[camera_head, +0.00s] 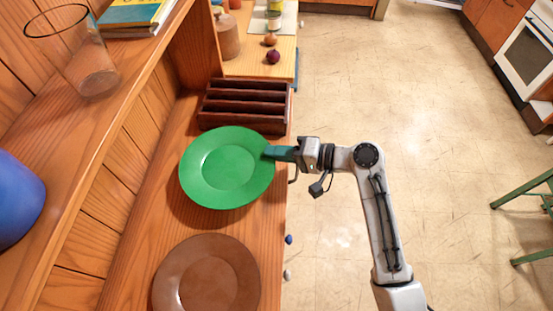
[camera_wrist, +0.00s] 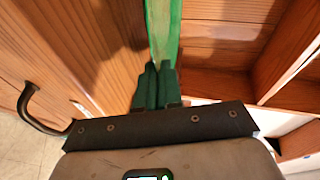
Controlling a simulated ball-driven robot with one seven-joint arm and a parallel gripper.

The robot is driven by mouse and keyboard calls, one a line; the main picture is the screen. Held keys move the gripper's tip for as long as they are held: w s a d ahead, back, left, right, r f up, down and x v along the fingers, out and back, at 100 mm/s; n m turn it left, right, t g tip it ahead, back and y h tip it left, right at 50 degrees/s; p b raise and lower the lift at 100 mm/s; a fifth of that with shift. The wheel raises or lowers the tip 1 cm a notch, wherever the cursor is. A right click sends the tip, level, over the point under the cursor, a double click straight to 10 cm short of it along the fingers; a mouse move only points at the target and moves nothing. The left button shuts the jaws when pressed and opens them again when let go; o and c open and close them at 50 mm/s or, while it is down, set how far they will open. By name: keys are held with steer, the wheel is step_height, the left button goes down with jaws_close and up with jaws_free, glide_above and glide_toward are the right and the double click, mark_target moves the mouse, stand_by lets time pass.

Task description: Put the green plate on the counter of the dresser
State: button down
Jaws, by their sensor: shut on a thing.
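The green plate (camera_head: 226,169) is over the wooden counter of the dresser (camera_head: 158,205) in the head view, between a brown plate and a dark slotted rack. My gripper (camera_head: 272,153) is shut on the plate's right rim. In the wrist view the plate shows edge-on as a green strip (camera_wrist: 162,35), and my gripper (camera_wrist: 158,68) has its two green fingers on either side of it. A shadow lies below the plate on the counter. I cannot tell whether the plate touches the counter.
A brown plate (camera_head: 207,281) lies in front on the counter. The dark rack (camera_head: 243,104) stands just behind. A glass (camera_head: 80,55) and a blue round object (camera_head: 15,198) are on the shelf at left. Open floor (camera_head: 440,120) lies to the right.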

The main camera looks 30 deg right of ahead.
mark_target(276, 168)
steer(key=shift+a+f, duration=0.2)
steer(key=shift+f, duration=1.45)
steer(key=c, duration=1.6)
jaws_free()
steer(key=shift+s+f, duration=0.1)
steer(key=b+v, duration=0.1)
steer(key=v, duration=1.1)
steer(key=s+a+f+n+g+h, duration=0.4)
steer(key=s+a+f+g, duration=0.15)
steer(key=s+f, duration=0.3)
steer(key=s+d+n+g+h, duration=0.1)
steer(key=s+h, duration=0.1)
steer(key=s, duration=0.1)
steer(key=s+d+n+g+h, duration=0.1)
steer(key=s+g+h, duration=0.1)
steer(key=s, duration=0.1)
steer(key=s+d+f+n+g+h, duration=0.1)
steer(key=s+h, duration=0.1)
steer(key=s, duration=0.1)
steer(key=shift+s+d+f+g, duration=0.1)
steer(key=shift+d+f+g, duration=0.05)
steer(key=shift+d+g, duration=0.15)
